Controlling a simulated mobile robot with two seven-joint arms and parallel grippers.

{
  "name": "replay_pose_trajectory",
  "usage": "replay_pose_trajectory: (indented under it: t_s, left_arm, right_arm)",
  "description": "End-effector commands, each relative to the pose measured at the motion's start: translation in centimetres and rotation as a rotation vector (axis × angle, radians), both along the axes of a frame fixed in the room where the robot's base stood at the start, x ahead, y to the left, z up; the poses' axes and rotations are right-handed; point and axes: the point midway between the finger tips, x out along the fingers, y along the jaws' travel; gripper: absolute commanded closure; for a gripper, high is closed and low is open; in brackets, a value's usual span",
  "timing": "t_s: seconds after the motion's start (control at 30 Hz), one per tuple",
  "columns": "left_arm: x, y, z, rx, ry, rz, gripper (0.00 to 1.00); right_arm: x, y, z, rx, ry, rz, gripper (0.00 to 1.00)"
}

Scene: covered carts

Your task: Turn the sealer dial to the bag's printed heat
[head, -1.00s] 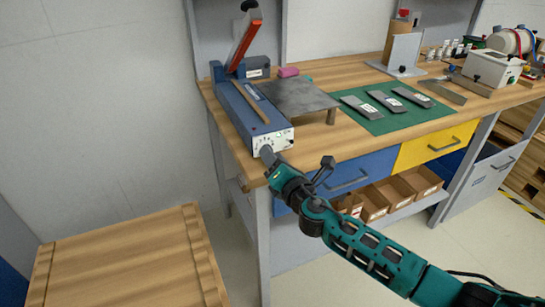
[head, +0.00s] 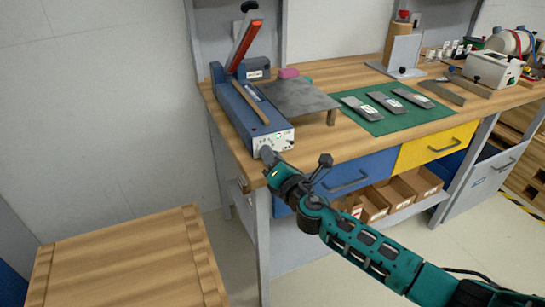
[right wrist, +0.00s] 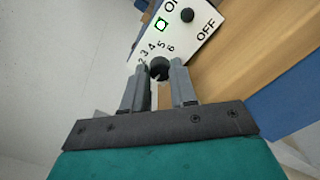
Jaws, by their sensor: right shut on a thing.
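The blue bag sealer (head: 241,105) stands at the left end of the bench with its red-edged arm (head: 243,42) raised. Its white front panel (head: 274,140) has a lit green lamp. In the right wrist view the panel (right wrist: 200,25) shows the numbers 3 to 6, a small black switch knob (right wrist: 187,15) near OFF, and the black dial (right wrist: 159,68). My right gripper (head: 267,152) is at the panel's lower left. In its wrist view the gripper's fingers (right wrist: 160,75) are shut on the dial, one on each side. The dial's pointer is not clear. Several grey bags (head: 386,102) with white labels lie on the green mat (head: 365,118); their print is too small to read.
A grey metal plate (head: 297,97) stands beside the sealer. A pink block (head: 289,72) lies behind it. A white box machine (head: 491,70) is at the right. A wooden crate (head: 120,262) stands at lower left. Open cartons (head: 396,189) sit under the bench.

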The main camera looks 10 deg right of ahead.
Motion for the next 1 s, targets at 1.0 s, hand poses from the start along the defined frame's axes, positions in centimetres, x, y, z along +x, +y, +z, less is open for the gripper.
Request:
replay_pose_trajectory:
  t_s: [1.0]
  left_arm:
    - [0.0, 0.0, -2.0, -0.001, 0.0, 0.001, 0.57]
  right_arm:
    - [0.0, -0.1, -0.1, 0.726, 0.141, -0.003, 1.0]
